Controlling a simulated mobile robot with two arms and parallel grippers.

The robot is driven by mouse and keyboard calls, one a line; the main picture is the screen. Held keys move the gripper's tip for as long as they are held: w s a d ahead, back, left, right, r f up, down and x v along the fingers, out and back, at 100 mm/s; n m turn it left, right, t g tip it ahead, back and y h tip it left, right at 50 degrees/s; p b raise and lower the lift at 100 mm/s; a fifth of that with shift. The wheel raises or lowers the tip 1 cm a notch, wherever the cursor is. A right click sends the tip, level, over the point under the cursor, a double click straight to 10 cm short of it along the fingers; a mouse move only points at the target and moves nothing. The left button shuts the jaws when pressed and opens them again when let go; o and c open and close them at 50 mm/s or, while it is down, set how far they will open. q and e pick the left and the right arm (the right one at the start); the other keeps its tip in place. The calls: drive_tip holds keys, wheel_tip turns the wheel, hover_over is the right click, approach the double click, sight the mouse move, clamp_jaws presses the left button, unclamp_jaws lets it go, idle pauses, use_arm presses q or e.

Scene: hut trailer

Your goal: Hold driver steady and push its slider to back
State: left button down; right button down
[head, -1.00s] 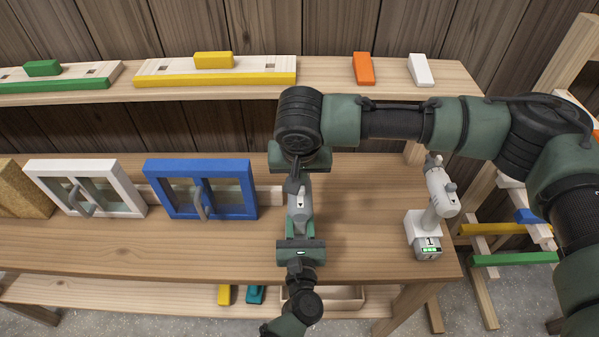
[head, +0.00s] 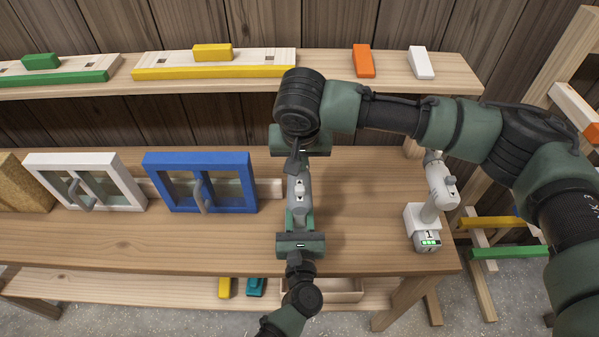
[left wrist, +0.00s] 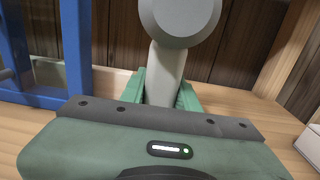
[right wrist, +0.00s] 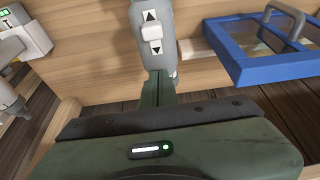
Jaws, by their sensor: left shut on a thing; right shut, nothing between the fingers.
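The held driver (head: 301,204) is grey-white, its slider (head: 299,188) on top. My left gripper (head: 297,222) comes from the front and is shut on it; the left wrist view shows its green fingers on both sides of a grey shaft-like part (left wrist: 166,72). My right gripper (head: 291,168) is shut and empty, close to the driver's far end. In the right wrist view the slider (right wrist: 152,32) sits between two arrow marks, beyond the fingertips (right wrist: 158,76), apart from them. I cannot tell whether the fingertips touch the driver body.
Another driver (head: 438,195) with a lit battery base stands at the right of the workbench (head: 352,235). A blue-framed window (head: 235,208) and a white-framed one (head: 130,195) stand to the left. A shelf (head: 320,75) with coloured blocks runs behind.

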use_arm(q)
drive_tip(key=shift+r, duration=0.2)
use_arm(e)
drive_tip(key=v, duration=0.9)
drive_tip(key=shift+r, duration=0.3)
drive_tip(key=shift+s, duration=0.15)
use_arm(q)
drive_tip(key=c, duration=1)
unclamp_jaws()
drive_tip(key=shift+o, duration=0.2)
drive_tip(key=shift+f, duration=0.1)
use_arm(e)
drive_tip(key=shift+s, duration=0.1)
use_arm(q)
drive_tip(key=shift+s, duration=0.1)
